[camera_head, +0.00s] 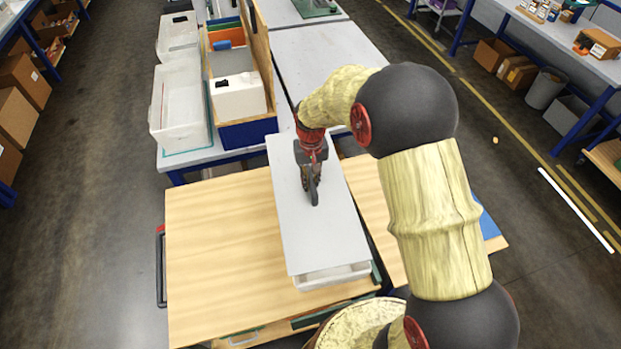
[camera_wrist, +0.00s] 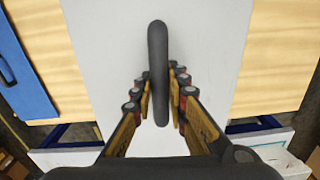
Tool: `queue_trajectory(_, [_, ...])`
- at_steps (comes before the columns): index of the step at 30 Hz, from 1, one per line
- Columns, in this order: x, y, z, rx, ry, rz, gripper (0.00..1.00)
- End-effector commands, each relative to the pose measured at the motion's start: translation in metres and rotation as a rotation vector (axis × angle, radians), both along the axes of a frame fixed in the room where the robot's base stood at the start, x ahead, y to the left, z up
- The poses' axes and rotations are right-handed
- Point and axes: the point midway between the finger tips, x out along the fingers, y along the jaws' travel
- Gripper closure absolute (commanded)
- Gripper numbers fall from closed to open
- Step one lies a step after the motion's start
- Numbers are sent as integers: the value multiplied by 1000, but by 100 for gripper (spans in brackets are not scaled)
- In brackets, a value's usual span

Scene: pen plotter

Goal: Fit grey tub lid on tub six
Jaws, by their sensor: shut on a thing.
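The grey tub lid (camera_head: 318,238) is a long flat panel, lying lengthwise away from me over the wooden worktop. A whitish tub (camera_head: 335,277) shows under its near end, and the lid hides the rest of the tub. I cannot tell whether the lid rests on the rim or is slightly above it, and no number is readable. My gripper (camera_head: 311,178) is shut on the dark lid handle (camera_wrist: 158,45), which stands between the fingers in the wrist view. The lid (camera_wrist: 108,50) also shows flat beneath my gripper (camera_wrist: 160,100) there.
The wooden worktop (camera_head: 215,255) is clear left of the lid. Behind it, a grey table (camera_head: 310,50) carries a clear tub (camera_head: 180,108) and a blue crate (camera_head: 248,133) with a white container (camera_head: 238,98). A blue flat item (camera_wrist: 22,70) lies at the worktop's other side.

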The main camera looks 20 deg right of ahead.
Motion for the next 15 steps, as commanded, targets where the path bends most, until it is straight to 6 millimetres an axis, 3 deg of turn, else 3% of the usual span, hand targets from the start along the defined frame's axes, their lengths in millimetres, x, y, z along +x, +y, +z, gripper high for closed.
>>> queue_trajectory(15, [0, 0, -49, 0, 1, 0, 100])
